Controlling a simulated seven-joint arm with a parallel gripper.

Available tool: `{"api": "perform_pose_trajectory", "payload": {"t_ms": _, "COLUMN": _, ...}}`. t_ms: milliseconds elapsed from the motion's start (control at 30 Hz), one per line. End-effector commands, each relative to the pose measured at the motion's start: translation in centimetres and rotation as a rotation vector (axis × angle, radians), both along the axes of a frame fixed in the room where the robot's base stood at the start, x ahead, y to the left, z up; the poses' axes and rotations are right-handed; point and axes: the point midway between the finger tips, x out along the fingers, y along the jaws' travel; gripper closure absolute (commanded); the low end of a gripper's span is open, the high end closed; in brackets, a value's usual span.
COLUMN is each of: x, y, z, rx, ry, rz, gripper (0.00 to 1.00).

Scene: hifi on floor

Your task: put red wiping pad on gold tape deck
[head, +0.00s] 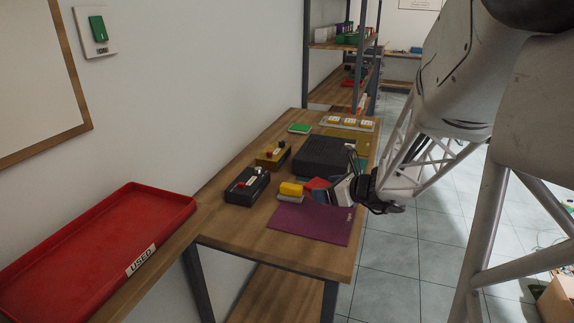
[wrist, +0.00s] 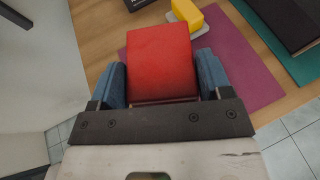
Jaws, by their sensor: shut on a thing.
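The red wiping pad (wrist: 160,62) is a red block between the blue fingers of my gripper (wrist: 161,75) in the wrist view. In the head view the pad (head: 316,184) shows at the tips of my gripper (head: 332,188), above the workbench near the purple mat. My gripper is shut on it. A gold device (head: 272,157) with dark and red parts on top looks like the gold tape deck. It stands on the bench toward the wall, to the left of and beyond my gripper. The wrist view does not show it.
A black device (head: 247,186) stands in front of the gold one. A yellow block on a grey base (head: 291,190) sits by the purple mat (head: 310,222). A large dark box (head: 322,155) lies beyond. A red tray (head: 95,245) is at the left.

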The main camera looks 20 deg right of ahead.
Motion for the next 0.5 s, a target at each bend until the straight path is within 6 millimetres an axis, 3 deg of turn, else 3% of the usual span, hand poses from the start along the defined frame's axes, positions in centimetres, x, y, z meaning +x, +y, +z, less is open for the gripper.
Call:
{"api": "perform_pose_trajectory", "payload": {"t_ms": 267, "x": 3.1, "y": -2.7, "z": 0.7, "rx": 0.0, "ry": 0.0, "rz": -0.007, "gripper": 0.52}}
{"api": "perform_pose_trajectory", "payload": {"t_ms": 500, "x": 8.0, "y": -7.0, "z": 1.6, "rx": 0.001, "ry": -0.001, "rz": -0.017, "gripper": 0.52}}
